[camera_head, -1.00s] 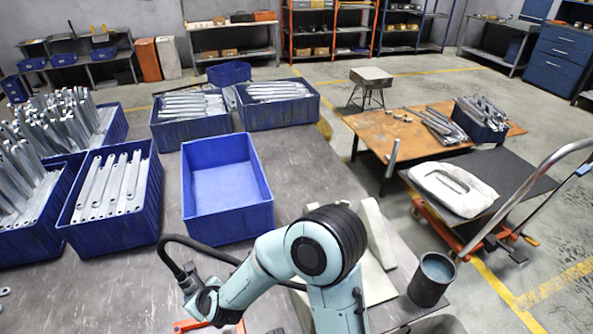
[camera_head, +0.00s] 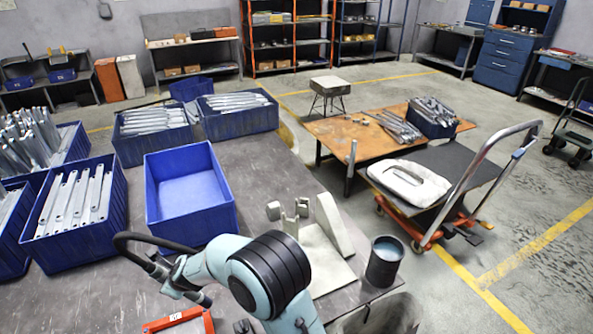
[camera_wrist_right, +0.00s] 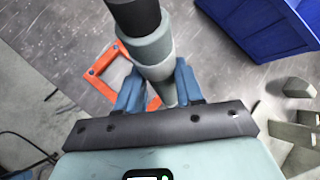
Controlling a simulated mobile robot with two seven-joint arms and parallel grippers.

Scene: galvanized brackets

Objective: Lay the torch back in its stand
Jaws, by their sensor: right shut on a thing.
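My right gripper (camera_head: 182,284) is low in the head view, above the table and in front of the empty blue bin. In the right wrist view its blue fingers (camera_wrist_right: 160,88) are shut on the torch (camera_wrist_right: 150,46), a grey-green stepped cylinder with a black section. The torch is small and partly hidden by the gripper in the head view. What looks like its stand (camera_head: 318,258), a pale grey base with short uprights and a slanted plate, is to the right of the gripper and apart from the torch. Parts of it (camera_wrist_right: 297,88) show in the wrist view. My left gripper is not in view.
A black hose (camera_head: 140,237) loops beside my arm. A red-orange frame (camera_head: 160,325) lies below the gripper. An empty blue bin (camera_head: 190,220) stands behind it, with bins of brackets (camera_head: 75,235) to the left. A dark cup (camera_head: 385,262) stands right of the stand.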

